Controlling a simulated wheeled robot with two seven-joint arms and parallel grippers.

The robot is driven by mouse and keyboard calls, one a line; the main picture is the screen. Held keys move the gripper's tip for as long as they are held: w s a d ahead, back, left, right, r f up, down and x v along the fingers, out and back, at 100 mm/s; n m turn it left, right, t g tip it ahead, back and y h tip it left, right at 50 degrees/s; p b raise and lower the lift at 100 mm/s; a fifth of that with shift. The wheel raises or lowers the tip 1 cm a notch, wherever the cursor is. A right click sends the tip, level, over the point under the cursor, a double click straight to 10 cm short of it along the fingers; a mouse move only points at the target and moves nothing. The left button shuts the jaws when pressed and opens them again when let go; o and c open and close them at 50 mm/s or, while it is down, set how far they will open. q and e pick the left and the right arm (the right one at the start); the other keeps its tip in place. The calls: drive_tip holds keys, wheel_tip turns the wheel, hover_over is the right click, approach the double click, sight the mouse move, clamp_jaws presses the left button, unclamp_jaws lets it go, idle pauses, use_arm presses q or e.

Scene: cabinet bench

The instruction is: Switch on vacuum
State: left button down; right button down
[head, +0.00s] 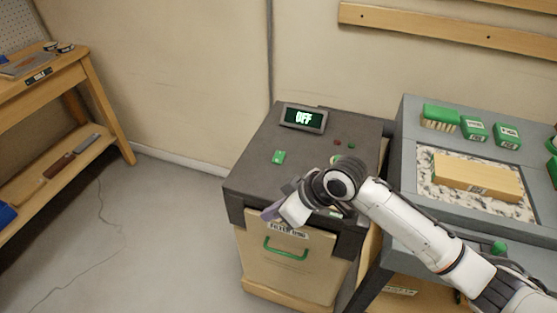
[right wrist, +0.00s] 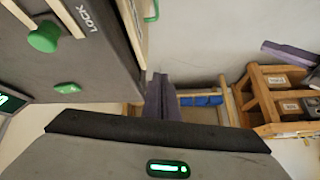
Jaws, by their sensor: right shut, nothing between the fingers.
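The dark grey cabinet (head: 245,172) has a small display (head: 304,118) on top that reads "OFF". A green switch piece (head: 279,157) sits on its top left of centre, and it also shows in the right wrist view (right wrist: 67,87). A round green knob (right wrist: 43,36) stands beside the word "LOCK" in the right wrist view. My right gripper (head: 270,213) is shut and empty, with purple fingers just off the cabinet's front left edge. Its fingers also show in the right wrist view (right wrist: 160,98). My right arm hides part of the cabinet top. My left gripper is out of view.
A drawer with a green handle (head: 286,249) is on the cabinet front. Small red (head: 350,146) and dark buttons sit on the cabinet top. A grey bench (head: 408,130) with green boxes and a wooden block stands right. A wooden shelf (head: 95,95) stands left; floor between is clear.

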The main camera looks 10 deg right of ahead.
drive_tip(key=s+f+m+t, duration=0.2)
drive_tip(key=s+f+m, duration=0.2)
drive_tip(key=s+f, duration=0.4)
drive_tip(key=s+d+f+m+t+h, duration=0.2)
drive_tip(key=s+d+f, duration=0.6)
drive_tip(key=s, duration=0.4)
drive_tip(key=shift+s+d+m+h, duration=0.35)
drive_tip(key=shift+d+m+h, duration=0.15)
drive_tip(key=shift+d+h, duration=0.1)
drive_tip(key=shift+d, duration=0.1)
